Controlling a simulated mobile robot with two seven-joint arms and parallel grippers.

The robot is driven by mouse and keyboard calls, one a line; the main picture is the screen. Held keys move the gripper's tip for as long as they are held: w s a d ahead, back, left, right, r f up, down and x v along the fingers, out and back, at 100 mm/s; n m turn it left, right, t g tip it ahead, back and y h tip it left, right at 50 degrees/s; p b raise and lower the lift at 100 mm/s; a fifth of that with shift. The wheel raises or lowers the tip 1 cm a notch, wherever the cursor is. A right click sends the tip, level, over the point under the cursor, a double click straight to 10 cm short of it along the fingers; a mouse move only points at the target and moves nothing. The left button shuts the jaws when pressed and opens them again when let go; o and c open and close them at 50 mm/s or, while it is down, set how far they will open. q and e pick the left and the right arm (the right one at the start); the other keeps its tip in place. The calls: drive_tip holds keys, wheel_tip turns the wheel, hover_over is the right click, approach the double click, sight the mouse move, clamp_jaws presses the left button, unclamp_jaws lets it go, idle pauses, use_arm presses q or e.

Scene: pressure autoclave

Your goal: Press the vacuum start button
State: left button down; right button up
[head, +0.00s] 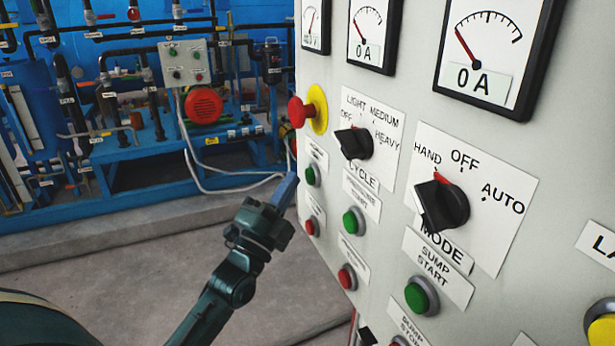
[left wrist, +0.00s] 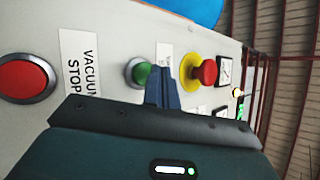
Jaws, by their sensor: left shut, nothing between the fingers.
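The control panel (head: 380,240) is light grey. The vacuum start button is the green one (head: 312,175) in its leftmost column, with a label above it too small to read here. It also shows in the left wrist view (left wrist: 138,72), partly behind my fingers. Below it in the head view is a red button (head: 312,226); the left wrist view shows it large (left wrist: 28,78), labelled VACUUM STOP. My left gripper (head: 287,188) is shut and empty, its blue fingertips just left of the green button. Its fingers also show in the left wrist view (left wrist: 163,88). I cannot tell whether they touch the panel. My right gripper is out of view.
A red emergency knob on a yellow disc (head: 318,110) sticks out above the green button. Black rotary knobs (head: 354,143) and more buttons, such as the green sump start button (head: 421,296), lie to the right. Blue pipework (head: 130,160) stands behind; the floor left of the panel is clear.

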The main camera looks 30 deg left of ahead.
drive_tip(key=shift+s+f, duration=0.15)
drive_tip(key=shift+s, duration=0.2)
use_arm(q)
drive_tip(key=shift+w+d, duration=0.15)
idle(0.4)
drive_tip(key=shift+w+d, duration=0.15)
drive_tip(key=shift+w, duration=0.05)
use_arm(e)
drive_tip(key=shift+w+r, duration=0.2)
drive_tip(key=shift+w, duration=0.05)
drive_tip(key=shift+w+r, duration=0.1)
